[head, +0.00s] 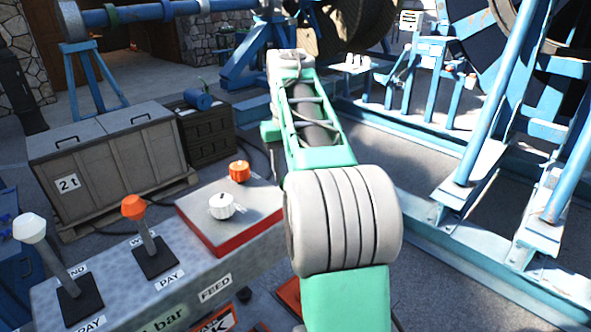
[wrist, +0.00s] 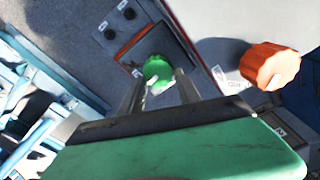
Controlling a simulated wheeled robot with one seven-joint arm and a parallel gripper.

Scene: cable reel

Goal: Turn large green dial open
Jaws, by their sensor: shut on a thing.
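The large green dial (wrist: 158,69) shows in the wrist view, on a dark square plate set in a grey panel. My gripper (wrist: 160,84) is over it, with one finger on each side of the dial. The jaws are shut on the dial. A pale mark or pointer shows at the dial's lower edge, between the fingers. In the head view my green and white arm stretches away from me, and the gripper and the green dial cannot be made out there.
An orange knob (wrist: 270,66) stands right of the dial on a pale box; an orange knob (head: 239,171) and a white knob (head: 221,206) show in the head view. White lever (head: 32,230) and orange lever (head: 136,208) rise from the console. Small black knobs (wrist: 128,13) sit above the dial.

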